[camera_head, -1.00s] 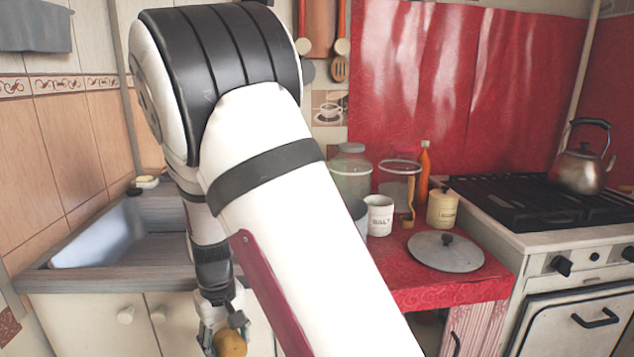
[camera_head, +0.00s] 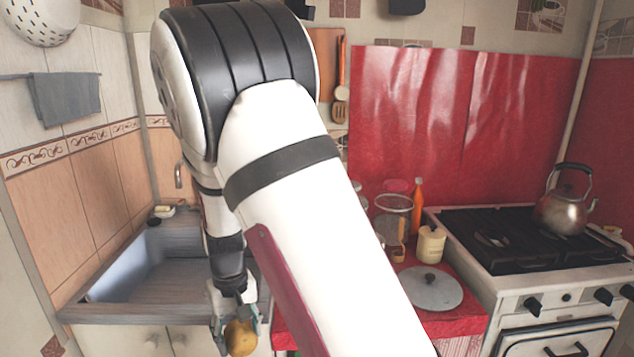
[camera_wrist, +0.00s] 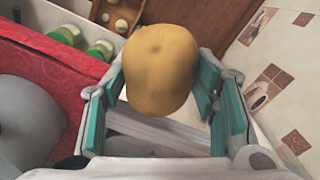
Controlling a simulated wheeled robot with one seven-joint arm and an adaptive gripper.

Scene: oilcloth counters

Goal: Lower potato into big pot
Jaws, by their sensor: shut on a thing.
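My gripper (camera_head: 238,325) is shut on a yellow-brown potato (camera_head: 240,338) and holds it near the bottom edge of the head view, in front of the sink cabinet. In the wrist view the potato (camera_wrist: 160,70) sits between the teal pads of my gripper (camera_wrist: 158,90). I cannot make out the big pot for sure in either view. My arm hides part of the red counter (camera_head: 398,268) in the head view, and a pot there could be behind it.
A grey lid (camera_head: 432,290) lies on the red counter beside a cream canister (camera_head: 430,244), an orange bottle (camera_head: 417,205) and glass jars. A kettle (camera_head: 566,210) stands on the stove (camera_head: 510,240) at right. The sink (camera_head: 155,275) is at left. A grey rounded shape (camera_wrist: 28,112) shows in the wrist view.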

